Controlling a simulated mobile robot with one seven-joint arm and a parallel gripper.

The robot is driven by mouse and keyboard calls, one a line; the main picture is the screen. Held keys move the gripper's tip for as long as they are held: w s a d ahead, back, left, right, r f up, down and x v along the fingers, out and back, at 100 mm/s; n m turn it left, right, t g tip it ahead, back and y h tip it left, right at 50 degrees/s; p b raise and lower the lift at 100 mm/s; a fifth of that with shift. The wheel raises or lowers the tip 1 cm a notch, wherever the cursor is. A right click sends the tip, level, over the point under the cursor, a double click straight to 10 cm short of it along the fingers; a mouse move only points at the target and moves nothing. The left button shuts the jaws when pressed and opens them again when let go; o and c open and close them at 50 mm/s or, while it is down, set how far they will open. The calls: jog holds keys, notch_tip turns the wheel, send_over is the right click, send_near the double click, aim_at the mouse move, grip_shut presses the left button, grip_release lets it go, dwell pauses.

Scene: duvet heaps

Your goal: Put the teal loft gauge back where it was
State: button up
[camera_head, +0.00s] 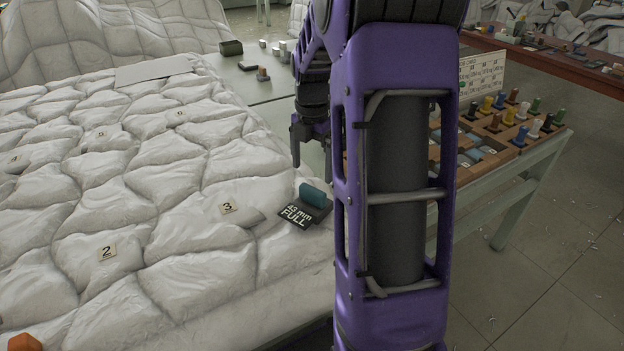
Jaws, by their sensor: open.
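The teal loft gauge (313,195) is a small teal block on a black plate with white lettering reading "43 mm FULL". It lies on the right edge of the white quilted duvet (150,210), right of the label numbered 3 (227,208). My gripper (308,155) is open, above and behind the gauge in the picture and apart from it. One finger shows clearly; the other side is partly hidden by my purple arm. Nothing shows between the fingers.
More numbered labels lie on the duvet, including 2 (106,252). A flat grey board (152,70) lies at its far edge. Small items, including a dark box (231,47), stand on the table behind. A rack of coloured pegs (505,125) is at right, partly behind my arm.

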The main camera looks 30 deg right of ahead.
jog(key=shift+r, duration=2.25)
